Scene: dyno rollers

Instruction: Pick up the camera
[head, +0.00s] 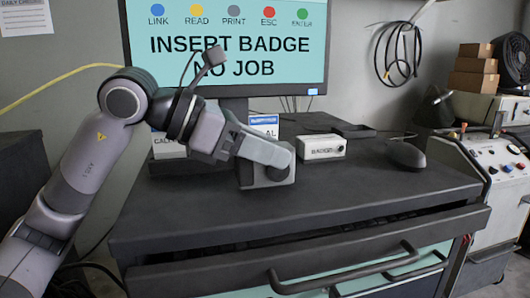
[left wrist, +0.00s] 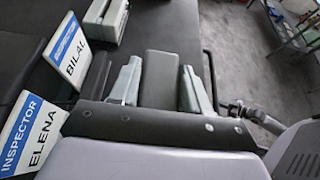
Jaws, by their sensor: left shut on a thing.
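My left gripper (head: 266,174) is low over the left middle of the bench top in the head view, mostly hidden by its own wrist. In the left wrist view the left gripper (left wrist: 162,90) is shut on a dark grey block (left wrist: 163,72), one finger on each side. The block shows no lens or marking, so I cannot tell for sure that it is the camera. No other camera for the task shows clearly on the bench. Whether the block touches the bench top cannot be told. My right gripper is not in view.
The dark bench top (head: 380,190) is clear at the front right. Name cards, BILAL (left wrist: 72,55) and ELENA (left wrist: 32,130), stand close by. A monitor (head: 235,45) rises at the back.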

